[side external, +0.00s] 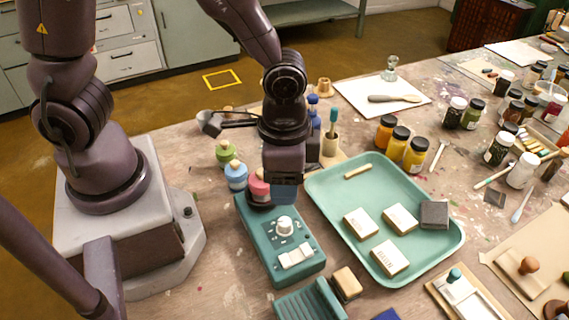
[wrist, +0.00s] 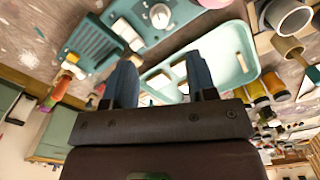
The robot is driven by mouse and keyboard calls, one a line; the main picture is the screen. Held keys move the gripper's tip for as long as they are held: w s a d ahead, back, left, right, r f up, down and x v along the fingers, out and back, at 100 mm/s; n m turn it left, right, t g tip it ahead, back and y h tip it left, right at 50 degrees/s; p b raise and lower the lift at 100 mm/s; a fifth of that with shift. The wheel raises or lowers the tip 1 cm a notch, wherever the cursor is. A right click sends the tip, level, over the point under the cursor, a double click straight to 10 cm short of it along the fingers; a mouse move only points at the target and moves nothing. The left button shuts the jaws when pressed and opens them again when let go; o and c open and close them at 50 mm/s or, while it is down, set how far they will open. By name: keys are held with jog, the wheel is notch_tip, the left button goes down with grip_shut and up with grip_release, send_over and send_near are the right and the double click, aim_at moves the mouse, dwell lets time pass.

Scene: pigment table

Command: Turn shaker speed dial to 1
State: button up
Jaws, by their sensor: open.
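The shaker is a teal box (side external: 257,237) on the table in front of my arm. A white round dial (side external: 284,226) sits on its top, with white switches (side external: 296,257) beside it. The dial also shows at the top of the wrist view (wrist: 160,14). Its numbers and pointer direction are too small to read. My gripper (side external: 284,194) has blue fingers and hangs over the far end of the box, behind the dial and apart from it. In the wrist view the fingers (wrist: 161,75) are spread with nothing between them.
A teal tray (side external: 315,195) with several pale blocks and a dark block (side external: 434,214) lies right of the shaker. A ridged teal piece (side external: 310,303) sits in front. Green, blue and pink bottles (side external: 236,175) stand behind left. Jars crowd the right side.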

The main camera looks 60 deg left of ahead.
notch_tip(320, 180, up, 2)
jog(key=shift+r, duration=0.2)
jog(key=s+a+r+n+t, duration=0.2)
jog(key=a+r, duration=0.3)
jog(key=r, duration=0.3)
jog(key=s+a+r+n+t, duration=0.3)
jog(key=a+r, duration=0.3)
jog(key=r, duration=0.2)
jog(key=shift+a+r+t, duration=0.25)
jog(key=shift+r+t, duration=0.05)
jog(key=shift+r, duration=0.1)
